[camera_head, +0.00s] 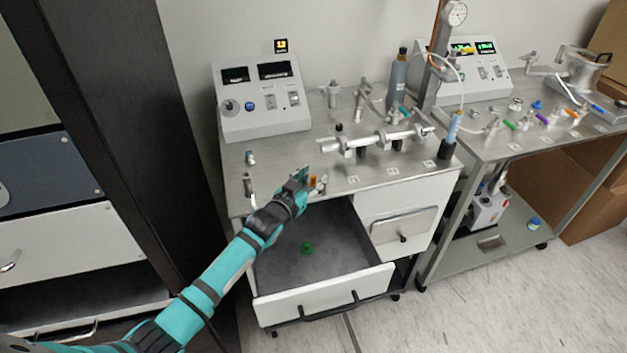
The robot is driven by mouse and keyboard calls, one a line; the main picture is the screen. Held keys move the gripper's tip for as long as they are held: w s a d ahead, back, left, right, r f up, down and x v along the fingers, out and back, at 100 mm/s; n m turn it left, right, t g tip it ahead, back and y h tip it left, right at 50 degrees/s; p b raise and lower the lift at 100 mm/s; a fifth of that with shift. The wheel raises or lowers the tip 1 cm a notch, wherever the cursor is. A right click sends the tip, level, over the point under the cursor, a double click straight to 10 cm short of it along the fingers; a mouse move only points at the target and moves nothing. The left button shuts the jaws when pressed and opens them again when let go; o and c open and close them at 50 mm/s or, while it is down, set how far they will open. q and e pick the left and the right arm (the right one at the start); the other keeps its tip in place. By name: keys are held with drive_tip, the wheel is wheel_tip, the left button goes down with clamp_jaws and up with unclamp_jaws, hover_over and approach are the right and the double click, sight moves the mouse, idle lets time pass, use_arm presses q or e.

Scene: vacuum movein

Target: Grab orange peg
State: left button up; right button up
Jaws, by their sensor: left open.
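A small orange peg (313,182) stands on the metal bench top (376,173) near its front edge, beside a small whitish piece. My left gripper (303,177) is open just left of the orange peg. It partly overlaps that spot in the picture, and I cannot tell whether it touches the peg. Another small orange piece (573,114) lies on the right-hand bench, in a row with green, purple and blue ones. My right gripper is not in view.
An open drawer (335,297) below the bench edge holds a green object (307,247). A metal pipe assembly (375,141) lies to the right of my gripper. A control box (262,100) stands behind. A dark cabinet post (120,120) stands at left.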

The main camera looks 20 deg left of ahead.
use_arm(q)
drive_tip(key=shift+c, duration=0.4)
clamp_jaws()
